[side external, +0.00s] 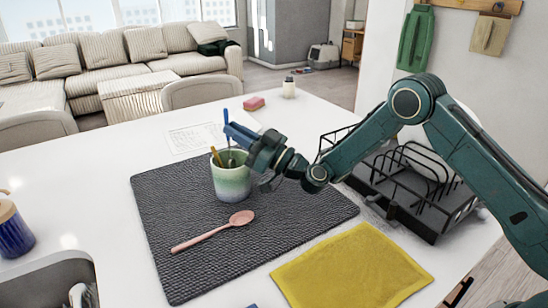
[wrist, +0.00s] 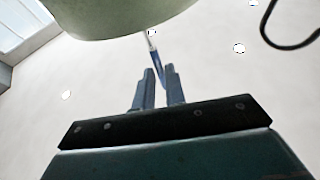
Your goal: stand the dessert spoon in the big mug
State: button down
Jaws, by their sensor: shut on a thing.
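The big mug (side external: 231,182), pale green fading to greyish white, stands upright on the dark mat (side external: 165,205); part of it also shows at the top of the wrist view (wrist: 120,14). My gripper (side external: 230,129) is above the mug's rim, coming from the right, and shut on a thin blue-handled utensil (side external: 226,115), apparently the dessert spoon. Its handle end sticks up above the fingers. Its lower part runs down into the mug opening; its tip is hidden. In the wrist view the fingers (wrist: 160,87) pinch the blue handle (wrist: 156,60).
A brown utensil (side external: 216,157) leans in the mug's left side. A pink spoon (side external: 213,231) lies on the mat in front. A black dish rack (side external: 425,205) stands right, a yellow cloth (side external: 350,270) front right, a soap bottle (side external: 12,228) and sink (side external: 50,280) left.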

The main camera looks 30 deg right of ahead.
jog(key=shift+f, duration=0.2)
jog(key=c, duration=1.4)
grip_release()
jog(key=shift+o, duration=0.2)
jog(key=shift+r, duration=0.1)
notch_tip(320, 180, up, 20)
dwell(0.7)
